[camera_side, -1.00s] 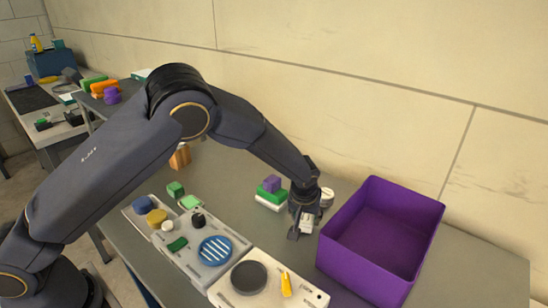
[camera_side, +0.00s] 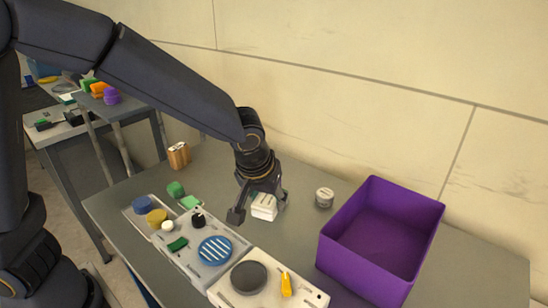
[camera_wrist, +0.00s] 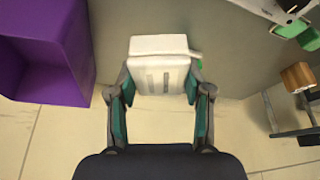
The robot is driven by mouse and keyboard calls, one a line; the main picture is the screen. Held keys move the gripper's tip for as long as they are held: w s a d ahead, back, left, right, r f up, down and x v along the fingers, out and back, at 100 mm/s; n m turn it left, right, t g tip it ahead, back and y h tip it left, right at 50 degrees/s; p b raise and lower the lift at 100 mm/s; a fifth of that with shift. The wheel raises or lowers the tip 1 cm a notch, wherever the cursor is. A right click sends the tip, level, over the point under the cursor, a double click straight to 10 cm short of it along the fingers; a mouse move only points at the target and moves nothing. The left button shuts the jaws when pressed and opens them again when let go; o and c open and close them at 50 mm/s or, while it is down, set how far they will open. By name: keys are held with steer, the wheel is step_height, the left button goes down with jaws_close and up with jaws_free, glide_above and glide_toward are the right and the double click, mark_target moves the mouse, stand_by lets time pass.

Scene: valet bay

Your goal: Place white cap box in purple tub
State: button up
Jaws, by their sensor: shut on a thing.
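The white cap box (camera_side: 264,208) is between the fingers of my gripper (camera_side: 257,206), left of the tub in the side view. In the wrist view the white cap box (camera_wrist: 159,62) fills the space between the two fingertips of my gripper (camera_wrist: 160,88), which is shut on it. The purple tub (camera_side: 352,264) stands open on the right of the table, and its visible inside looks empty. It also shows at the left of the wrist view (camera_wrist: 70,40). Whether the box touches anything below it, I cannot tell.
A round whitish tin (camera_side: 324,197) stands between my gripper and the tub. A green thing (camera_wrist: 199,68) shows just beside the box. Grey-white trays hold a striped blue disc (camera_side: 215,250), a dark disc (camera_side: 249,278) and a yellow piece (camera_side: 286,284).

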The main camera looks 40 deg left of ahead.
steer(key=w+d+r+m+h, duration=0.1)
steer(key=w+d+r+m, duration=0.15)
steer(key=w+d, duration=0.6)
steer(key=m, duration=0.2)
glide_above(371, 256)
steer(key=s, duration=0.3)
steer(key=shift+n+h, duration=0.25)
steer(key=shift+h, duration=0.05)
steer(key=f, duration=1.1)
steer(key=shift+w+d+f, duration=0.2)
steer(key=shift+d+f, duration=0.05)
steer(key=shift+f, duration=2.3)
steer(key=shift+f, duration=0.2)
steer(key=o, duration=1.2)
steer(key=shift+o, duration=0.2)
steer(key=shift+r, duration=0.1)
